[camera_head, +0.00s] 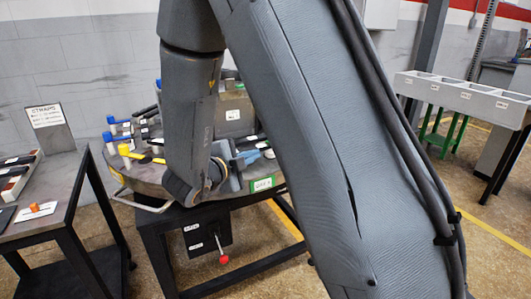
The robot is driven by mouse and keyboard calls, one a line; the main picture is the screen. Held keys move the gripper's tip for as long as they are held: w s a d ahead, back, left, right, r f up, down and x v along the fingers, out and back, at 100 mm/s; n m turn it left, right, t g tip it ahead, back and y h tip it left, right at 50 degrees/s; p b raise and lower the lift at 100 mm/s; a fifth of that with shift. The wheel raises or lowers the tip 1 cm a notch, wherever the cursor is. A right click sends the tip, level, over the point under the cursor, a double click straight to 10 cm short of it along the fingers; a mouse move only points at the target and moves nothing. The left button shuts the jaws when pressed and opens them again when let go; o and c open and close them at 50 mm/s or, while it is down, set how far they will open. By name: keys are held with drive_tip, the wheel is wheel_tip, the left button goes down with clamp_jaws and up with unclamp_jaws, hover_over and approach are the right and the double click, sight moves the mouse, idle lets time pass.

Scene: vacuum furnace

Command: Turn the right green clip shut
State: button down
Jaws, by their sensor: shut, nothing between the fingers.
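My gripper (248,158) shows only in small part, just right of my wrist, over the right side of the round grey table (150,180). Its fingers look closed, with nothing seen between them. A green piece with a pale, label-like face (263,184) is on the table's front right edge, a little below and right of my gripper. I cannot tell whether it is the right green clip or how it is turned. A small green spot (240,86) shows farther back, beside my arm. My arm hides much of the table's middle and right.
A red-tipped lever (223,260) hangs below on a dark box. A dark side table (40,225) stands left. A white divided tray (465,98) is at the back right.

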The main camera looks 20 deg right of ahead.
drive_tip(key=w+d+f+m, duration=0.1)
drive_tip(key=w+d, duration=0.1)
drive_tip(key=w+d+f+m, duration=0.1)
drive_tip(key=w+d, duration=0.1)
drive_tip(key=w+d+f+m+y, duration=0.1)
drive_tip(key=w+d, duration=0.1)
drive_tip(key=d, duration=0.1)
drive_tip(key=shift+m, duration=0.4)
drive_tip(key=shift+w+d, duration=0.3)
drive_tip(key=shift+w, duration=0.05)
